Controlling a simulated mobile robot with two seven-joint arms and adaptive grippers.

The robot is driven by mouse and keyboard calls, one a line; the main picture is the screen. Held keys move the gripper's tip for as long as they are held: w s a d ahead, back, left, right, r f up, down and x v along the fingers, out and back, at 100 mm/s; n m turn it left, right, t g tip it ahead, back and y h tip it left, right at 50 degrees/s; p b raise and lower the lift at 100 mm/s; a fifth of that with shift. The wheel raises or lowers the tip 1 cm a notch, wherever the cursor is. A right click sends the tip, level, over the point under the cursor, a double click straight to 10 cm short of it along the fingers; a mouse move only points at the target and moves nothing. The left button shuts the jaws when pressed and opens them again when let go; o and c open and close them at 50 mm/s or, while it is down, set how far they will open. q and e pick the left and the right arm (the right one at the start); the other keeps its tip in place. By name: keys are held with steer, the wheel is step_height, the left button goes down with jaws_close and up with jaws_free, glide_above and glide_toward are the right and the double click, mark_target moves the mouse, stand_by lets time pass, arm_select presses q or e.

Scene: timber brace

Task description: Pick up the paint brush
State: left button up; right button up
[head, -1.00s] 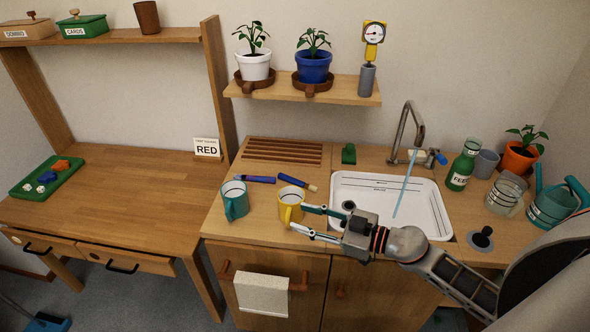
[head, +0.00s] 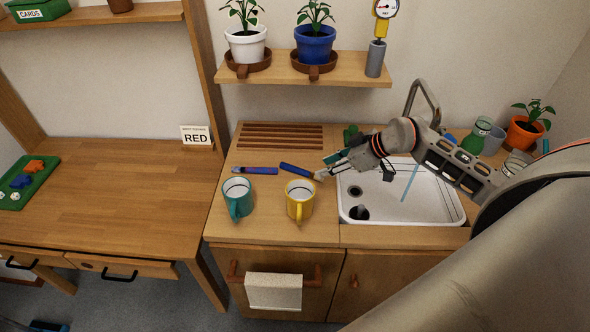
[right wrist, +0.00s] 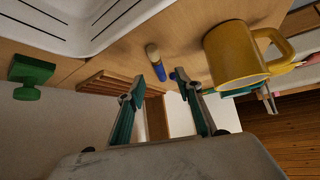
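The paint brush (head: 297,169) lies on the wooden counter behind the yellow mug, its blue handle to the left and its pale end to the right. My right gripper (head: 326,167) is just right of its pale end, over the counter by the sink's left edge. In the right wrist view the brush (right wrist: 153,53) shows ahead of the gap between the open fingers (right wrist: 160,82), which hold nothing. I cannot tell whether a finger touches it. My left gripper is not in view.
A yellow mug (head: 299,203) and a teal mug (head: 238,198) stand in front of the brush. A blue-and-grey tool (head: 256,170) lies left of it. The slatted rack (head: 280,136) is behind, the white sink (head: 440,207) to the right. The wooden desk (head: 120,190) is mostly clear.

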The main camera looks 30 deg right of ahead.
mark_target(313, 173)
steer(key=shift+d+x, duration=0.15)
steer(key=shift+x, duration=1.6)
steer(key=shift+d+x, duration=0.15)
steer(key=shift+x, duration=1.6)
jaws_close()
